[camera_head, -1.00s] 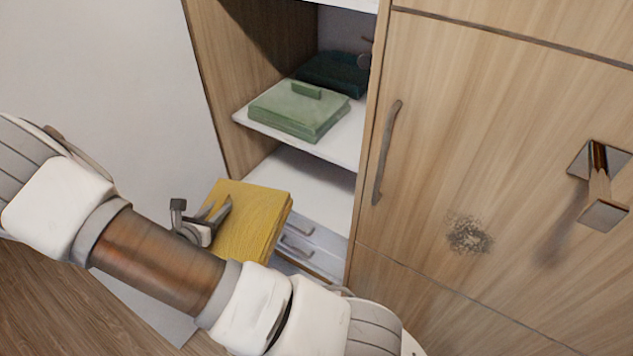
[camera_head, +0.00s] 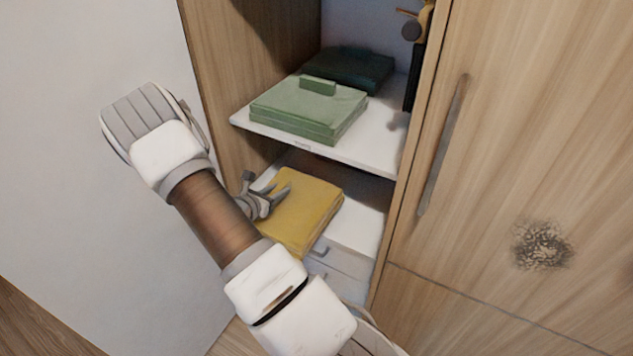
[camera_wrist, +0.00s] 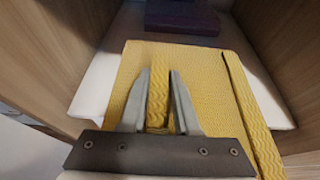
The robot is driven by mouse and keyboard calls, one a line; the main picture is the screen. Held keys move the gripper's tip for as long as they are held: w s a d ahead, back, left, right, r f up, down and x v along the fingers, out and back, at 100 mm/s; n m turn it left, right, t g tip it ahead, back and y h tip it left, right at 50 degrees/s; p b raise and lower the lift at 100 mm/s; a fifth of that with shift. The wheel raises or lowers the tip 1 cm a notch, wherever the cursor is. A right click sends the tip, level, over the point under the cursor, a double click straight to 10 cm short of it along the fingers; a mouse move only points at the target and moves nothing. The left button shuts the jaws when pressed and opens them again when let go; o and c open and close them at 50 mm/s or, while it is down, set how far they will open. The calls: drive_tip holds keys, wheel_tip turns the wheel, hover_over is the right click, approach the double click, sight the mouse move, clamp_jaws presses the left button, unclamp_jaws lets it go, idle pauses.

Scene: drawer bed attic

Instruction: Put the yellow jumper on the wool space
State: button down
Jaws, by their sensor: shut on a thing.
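The folded yellow jumper (camera_head: 308,205) is at the front of the lower shelf (camera_head: 362,212) of the open cupboard, part of it over the front edge. My gripper (camera_head: 276,198) is at the jumper's left side. In the wrist view my gripper (camera_wrist: 160,85) is shut on the yellow jumper (camera_wrist: 205,72), with a ribbed yellow strip between the fingers. The white shelf (camera_wrist: 98,92) shows to both sides of the jumper. I cannot tell whether the jumper rests on the shelf or hangs just above it. No label reading wool is legible.
The upper shelf (camera_head: 375,150) holds folded green clothes (camera_head: 305,108) and a dark green pile (camera_head: 350,68). A dark purple folded item (camera_wrist: 182,16) lies deeper in the lower space. Drawers (camera_head: 335,258) are below. A closed door (camera_head: 500,130) is on the right.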

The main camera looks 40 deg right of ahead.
drive_tip(key=shift+d+r+b+x, duration=0.2)
drive_tip(key=shift+r+b+x, duration=0.3)
drive_tip(key=shift+x, duration=2.2)
drive_tip(key=shift+d+r+b+x, duration=0.25)
drive_tip(key=shift+r+b+x, duration=0.25)
drive_tip(key=shift+x, duration=2.25)
drive_tip(key=shift+d+r+b+x, duration=0.2)
drive_tip(key=shift+r+b+x, duration=0.3)
drive_tip(key=shift+x, duration=2.2)
drive_tip(key=shift+w, duration=0.2)
drive_tip(key=c, duration=0.6)
unclamp_jaws()
drive_tip(key=shift+f, duration=0.1)
drive_tip(key=shift+c, duration=0.2)
